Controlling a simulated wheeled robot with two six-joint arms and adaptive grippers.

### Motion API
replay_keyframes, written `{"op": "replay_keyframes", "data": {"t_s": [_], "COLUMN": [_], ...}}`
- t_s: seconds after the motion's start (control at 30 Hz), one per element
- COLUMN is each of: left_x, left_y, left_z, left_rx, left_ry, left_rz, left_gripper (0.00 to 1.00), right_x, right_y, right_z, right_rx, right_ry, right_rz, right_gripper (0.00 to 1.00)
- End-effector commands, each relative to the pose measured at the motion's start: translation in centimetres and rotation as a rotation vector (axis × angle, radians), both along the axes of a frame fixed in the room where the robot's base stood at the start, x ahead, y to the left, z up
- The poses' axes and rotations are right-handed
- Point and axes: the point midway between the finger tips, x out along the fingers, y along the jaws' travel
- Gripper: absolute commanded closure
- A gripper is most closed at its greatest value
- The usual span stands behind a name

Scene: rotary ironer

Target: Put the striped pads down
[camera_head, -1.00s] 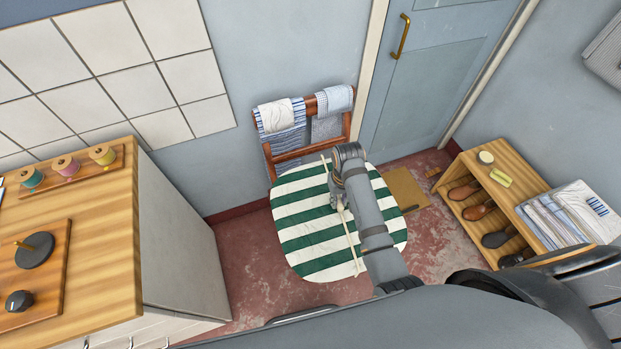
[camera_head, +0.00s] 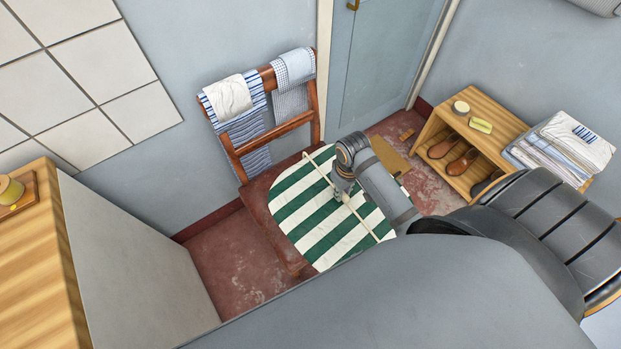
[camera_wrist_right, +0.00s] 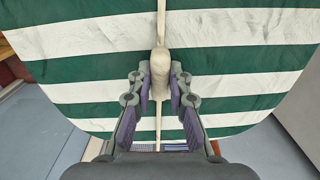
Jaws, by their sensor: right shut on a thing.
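The striped pads show as one round green-and-white pad (camera_head: 302,212), with a thin cream band across it. They lie over the seat of a reddish-brown wooden chair (camera_head: 258,200), leaving the seat's left part bare. I cannot tell whether they touch the seat. My right gripper (camera_head: 342,194) is above the pads. In the right wrist view the gripper (camera_wrist_right: 160,78) is shut on the raised cream grip in the band, and the striped pads (camera_wrist_right: 75,65) spread out to both sides. The underside of the pads is hidden. My left gripper is out of view.
Striped and white towels (camera_head: 232,105) hang on the chair's back. A low wooden shoe rack (camera_head: 490,100) stands right, beside folded cloths (camera_head: 570,140). A wood-topped cabinet (camera_head: 35,245) stands left, with bare red floor (camera_head: 222,262) between it and the chair. A blue door (camera_head: 385,70) is behind.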

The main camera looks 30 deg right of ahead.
Motion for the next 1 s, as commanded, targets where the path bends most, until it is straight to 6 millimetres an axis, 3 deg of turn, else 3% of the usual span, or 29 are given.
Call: {"op": "replay_keyframes", "data": {"t_s": [0.13, 0.23, 0.53, 0.7, 0.83, 1.0], "left_x": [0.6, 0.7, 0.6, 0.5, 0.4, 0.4], "left_y": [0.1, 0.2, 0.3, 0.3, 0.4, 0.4], "left_z": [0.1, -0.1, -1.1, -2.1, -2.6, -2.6], "left_rx": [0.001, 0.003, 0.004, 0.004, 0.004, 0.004], "left_ry": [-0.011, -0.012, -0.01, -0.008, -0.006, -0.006], "left_rz": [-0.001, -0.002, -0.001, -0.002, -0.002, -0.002], "left_gripper": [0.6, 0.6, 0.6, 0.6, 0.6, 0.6], "right_x": [0.1, 1.4, 8.0, 10.4, 11.5, 12.0], "right_y": [0.0, 0.7, 4.3, 5.5, 6.1, 6.3], "right_z": [0.0, -0.5, -3.9, -7.4, -8.8, -9.2], "right_rx": [0.0, 0.005, 0.005, 0.0, 0.001, 0.0], "right_ry": [-0.003, -0.004, -0.003, -0.001, -0.002, -0.004], "right_rz": [0.003, 0.001, 0.004, 0.004, 0.004, 0.003], "right_gripper": [1.0, 1.0, 1.0, 1.0, 1.0, 1.0]}}
